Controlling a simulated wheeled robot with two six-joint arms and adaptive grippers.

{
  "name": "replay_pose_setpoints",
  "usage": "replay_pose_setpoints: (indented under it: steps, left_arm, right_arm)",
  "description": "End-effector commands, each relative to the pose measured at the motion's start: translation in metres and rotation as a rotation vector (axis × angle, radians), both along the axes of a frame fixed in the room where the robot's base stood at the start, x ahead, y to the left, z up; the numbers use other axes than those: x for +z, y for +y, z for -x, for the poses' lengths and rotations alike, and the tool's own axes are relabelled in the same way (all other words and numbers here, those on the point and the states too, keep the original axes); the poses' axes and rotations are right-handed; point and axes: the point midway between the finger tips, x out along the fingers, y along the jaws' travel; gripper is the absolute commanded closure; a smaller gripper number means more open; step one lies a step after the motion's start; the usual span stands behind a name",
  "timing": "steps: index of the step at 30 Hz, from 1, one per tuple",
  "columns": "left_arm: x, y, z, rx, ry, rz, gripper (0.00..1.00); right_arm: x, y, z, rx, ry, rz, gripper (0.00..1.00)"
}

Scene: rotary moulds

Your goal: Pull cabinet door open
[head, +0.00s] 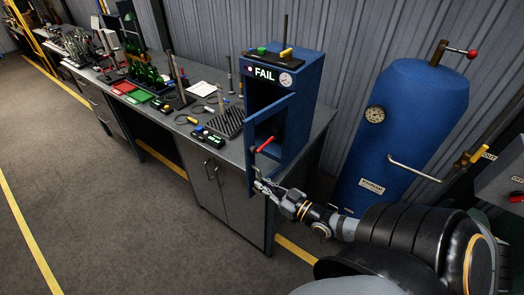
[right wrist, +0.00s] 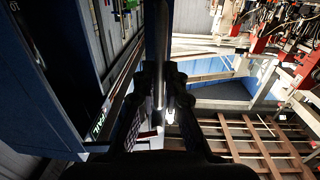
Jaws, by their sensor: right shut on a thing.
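The blue cabinet (head: 312,85) stands on the right end of the grey workbench, with a white FAIL sign and a round gauge on its upper front. Its blue door (head: 286,110) stands partly open, its free edge swung out towards me, and the dark inside shows above it. My right gripper (head: 259,186) is at the low outer part of the door, shut on the door handle. In the right wrist view the fingers (right wrist: 168,105) close around a slim upright bar (right wrist: 164,65) beside a blue panel edge. My left gripper is out of view.
A lever with a red grip (head: 265,146) shows at the door. A blue tank (head: 415,110) with a bent pipe stands right of the cabinet. The bench (head: 215,150) holds a peg block, trays and bottles. The floor (head: 110,200) in front is clear.

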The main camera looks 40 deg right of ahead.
Motion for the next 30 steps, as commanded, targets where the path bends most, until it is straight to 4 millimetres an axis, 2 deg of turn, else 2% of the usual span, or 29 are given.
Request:
replay_pose_setpoints:
  steps: [1,6,13,20,23,30]
  left_arm:
    - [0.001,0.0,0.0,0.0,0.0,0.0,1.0]
    - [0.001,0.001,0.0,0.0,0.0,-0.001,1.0]
    - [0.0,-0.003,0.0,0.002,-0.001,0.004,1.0]
    - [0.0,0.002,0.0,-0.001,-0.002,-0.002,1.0]
    - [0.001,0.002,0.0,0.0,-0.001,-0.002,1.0]
    - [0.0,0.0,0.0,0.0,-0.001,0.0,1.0]
  right_arm:
    - [0.006,-0.002,-0.003,-0.006,-0.019,-0.008,0.87]
    - [0.005,-0.002,-0.002,-0.005,-0.015,-0.006,0.66]
    - [0.003,-0.001,-0.001,-0.004,-0.011,-0.004,0.66]
    - [0.003,-0.001,0.0,-0.003,-0.009,-0.004,0.66]
    - [0.002,-0.002,0.009,0.0,-0.006,-0.003,0.66]
    - [0.002,-0.01,0.052,0.0,-0.004,-0.003,0.66]
